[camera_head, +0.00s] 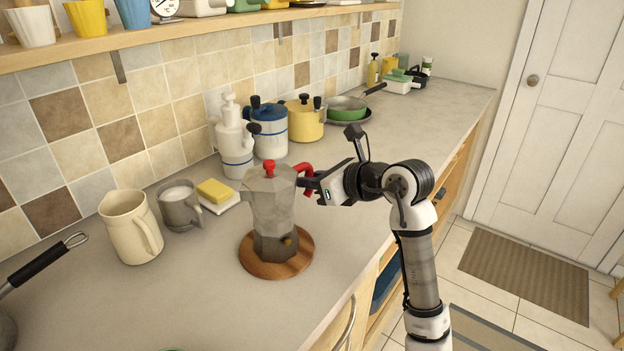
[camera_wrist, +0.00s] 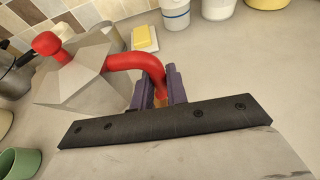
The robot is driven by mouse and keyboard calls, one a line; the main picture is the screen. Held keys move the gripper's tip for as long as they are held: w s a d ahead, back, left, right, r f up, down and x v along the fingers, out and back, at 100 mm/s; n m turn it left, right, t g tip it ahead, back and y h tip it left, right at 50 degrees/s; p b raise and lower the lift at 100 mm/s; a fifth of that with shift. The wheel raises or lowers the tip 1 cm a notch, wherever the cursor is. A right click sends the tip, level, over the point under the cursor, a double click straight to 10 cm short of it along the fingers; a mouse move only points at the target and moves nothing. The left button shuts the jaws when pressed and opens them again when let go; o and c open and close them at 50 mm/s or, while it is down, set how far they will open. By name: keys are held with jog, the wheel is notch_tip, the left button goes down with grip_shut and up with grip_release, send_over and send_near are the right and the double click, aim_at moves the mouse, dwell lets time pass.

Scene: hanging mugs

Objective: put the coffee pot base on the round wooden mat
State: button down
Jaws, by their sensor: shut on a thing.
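The coffee pot (camera_head: 270,205) is a grey faceted metal moka pot with a red knob and red handle, upright. Its base (camera_head: 274,246) is over the round wooden mat (camera_head: 301,262), within the rim; I cannot tell whether it rests on the mat or hangs just above it. My gripper (camera_head: 308,182) is shut on the red handle, to the pot's right. In the wrist view the gripper fingers (camera_wrist: 160,92) close around the lower end of the handle, and the pot (camera_wrist: 78,78) is at the left. The mat is hidden in the wrist view.
A cream jug (camera_head: 130,228), a grey mug (camera_head: 180,207) and a yellow sponge (camera_head: 214,190) on a white dish stand left of the pot. White, blue and yellow pots (camera_head: 305,120) line the wall. The counter right of the mat is clear up to its front edge.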

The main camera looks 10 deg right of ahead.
jog(key=c, duration=1)
grip_release()
jog(key=shift+f, duration=0.1)
jog(key=b+v, duration=0.3)
jog(key=v, duration=1)
jog(key=shift+s+d+r+b, duration=0.25)
jog(key=shift+b, duration=0.1)
jog(key=shift+d, duration=0.1)
